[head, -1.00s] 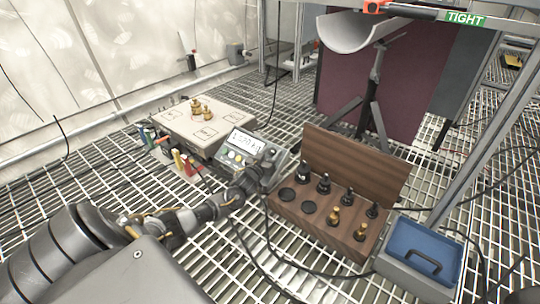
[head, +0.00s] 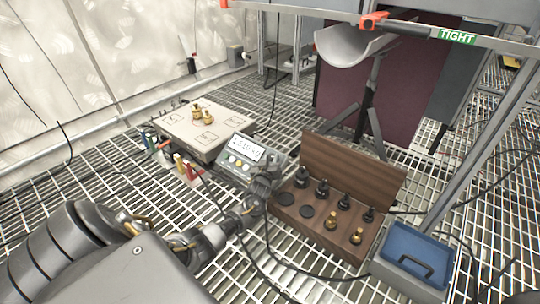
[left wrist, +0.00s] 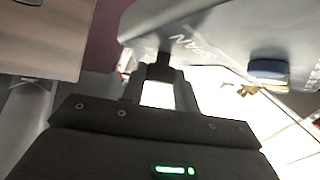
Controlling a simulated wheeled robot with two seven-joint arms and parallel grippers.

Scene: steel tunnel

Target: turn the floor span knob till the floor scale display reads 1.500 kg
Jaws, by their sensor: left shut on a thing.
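The floor scale display (head: 246,147) sits on a grey console with yellow buttons on its front. Its digits are small and blurred; they look like about 1.5 kg, but I cannot read the last ones surely. My left gripper (head: 268,182) is at the console's right side in the head view. In the left wrist view its fingers (left wrist: 163,88) are shut on the dark span knob (left wrist: 160,67), beside the printed word SPAN. The fingers hide part of the knob. The scale platform (head: 183,138) bears brass weights (head: 203,114). My right gripper is not in view.
A wooden weight box (head: 353,168) with black and brass weights stands close right of my gripper. A blue-lidded case (head: 418,246) is further right. Coloured plugs (head: 181,163) stand left of the console. Cables cross the grating floor.

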